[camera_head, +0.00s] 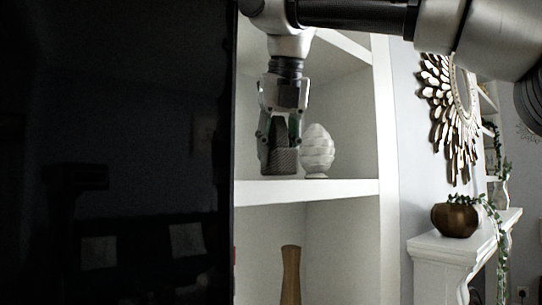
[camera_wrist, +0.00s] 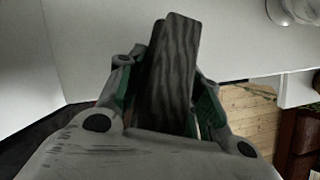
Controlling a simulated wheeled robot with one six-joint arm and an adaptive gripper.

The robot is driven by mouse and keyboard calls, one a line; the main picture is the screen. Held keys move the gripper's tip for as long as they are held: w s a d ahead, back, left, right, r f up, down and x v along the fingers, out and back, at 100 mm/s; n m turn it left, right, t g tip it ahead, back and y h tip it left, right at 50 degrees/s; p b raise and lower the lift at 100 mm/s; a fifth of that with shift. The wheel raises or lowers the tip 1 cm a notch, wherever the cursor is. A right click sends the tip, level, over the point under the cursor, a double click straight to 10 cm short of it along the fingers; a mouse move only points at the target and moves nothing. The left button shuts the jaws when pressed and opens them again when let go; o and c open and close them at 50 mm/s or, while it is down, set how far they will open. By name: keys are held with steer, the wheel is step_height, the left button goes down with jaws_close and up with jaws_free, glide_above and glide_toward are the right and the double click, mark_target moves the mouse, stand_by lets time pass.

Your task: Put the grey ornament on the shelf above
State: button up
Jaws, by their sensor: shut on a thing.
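My gripper (camera_head: 281,138) points down in the white shelf unit's upper compartment and is shut on the grey ornament (camera_head: 281,162). The ornament is dark grey, and its lower part shows below my fingers. Its bottom is at or just above the shelf board (camera_head: 340,188); I cannot tell whether it touches. In the wrist view the ornament (camera_wrist: 176,75) shows a grained, tapering side between my two fingers (camera_wrist: 165,100). My fingers hide part of it.
A white ridged ornament (camera_head: 317,150) stands close to the right of the grey one. A brown wooden vase (camera_head: 290,275) stands in the compartment below. A dark panel (camera_head: 115,150) fills the left. The shelf's side wall (camera_head: 385,130) bounds the right.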

mark_target(271, 155)
steer(key=w, duration=0.4)
steer(key=shift+a, duration=0.4)
steer(key=shift+w+f, duration=0.25)
steer(key=shift+s+f, duration=0.1)
steer(key=shift+f, duration=0.1)
steer(key=o, duration=1.1)
